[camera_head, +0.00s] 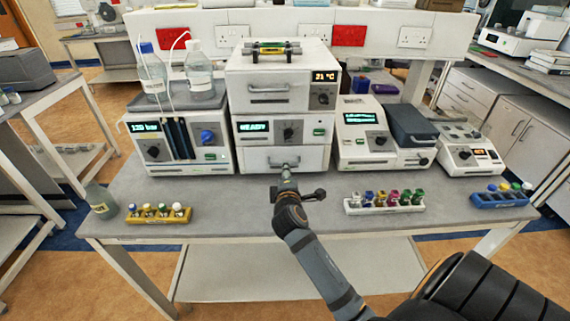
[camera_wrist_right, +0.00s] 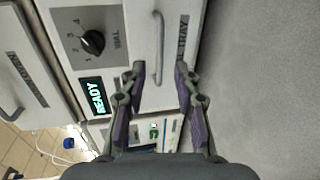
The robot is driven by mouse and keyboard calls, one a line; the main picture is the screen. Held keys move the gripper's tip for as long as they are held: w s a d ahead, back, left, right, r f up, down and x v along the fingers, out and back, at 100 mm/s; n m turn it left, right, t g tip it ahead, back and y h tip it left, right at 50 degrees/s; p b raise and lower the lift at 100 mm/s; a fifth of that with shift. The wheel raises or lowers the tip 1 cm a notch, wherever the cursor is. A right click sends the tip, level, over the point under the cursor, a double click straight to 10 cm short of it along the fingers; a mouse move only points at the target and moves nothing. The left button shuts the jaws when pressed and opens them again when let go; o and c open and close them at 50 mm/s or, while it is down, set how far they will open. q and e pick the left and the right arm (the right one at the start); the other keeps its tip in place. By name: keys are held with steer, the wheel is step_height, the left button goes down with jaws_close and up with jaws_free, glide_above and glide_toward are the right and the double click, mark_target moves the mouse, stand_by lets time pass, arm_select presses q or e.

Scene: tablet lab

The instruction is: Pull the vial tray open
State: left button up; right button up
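The vial tray (camera_head: 252,159) is the white lower drawer of the middle instrument, under the READY display, and looks shut. In the wrist view its front (camera_wrist_right: 178,22) carries a TRAY label and a grey bar handle (camera_wrist_right: 159,40). My right gripper (camera_wrist_right: 160,70) is open, with one finger on each side of the handle's near end; I see no clear contact. In the head view the right gripper (camera_head: 286,178) is in front of the tray and partly hides the handle. My left gripper is not in view.
Above the tray are the READY unit (camera_head: 258,131) and an oven-like box (camera_head: 250,78). A yellow vial rack (camera_head: 158,219) stands left, a white rack (camera_head: 384,209) and a blue rack (camera_head: 505,203) right. The bench (camera_head: 235,205) in front of the tray is mostly clear.

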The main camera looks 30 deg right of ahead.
mark_target(283, 147)
steer(key=x, duration=0.4)
steer(key=shift+w+d, duration=0.1)
steer(key=shift+w, duration=0.3)
steer(key=shift+w+d+f, duration=0.1)
steer(key=c, duration=0.4)
jaws_close()
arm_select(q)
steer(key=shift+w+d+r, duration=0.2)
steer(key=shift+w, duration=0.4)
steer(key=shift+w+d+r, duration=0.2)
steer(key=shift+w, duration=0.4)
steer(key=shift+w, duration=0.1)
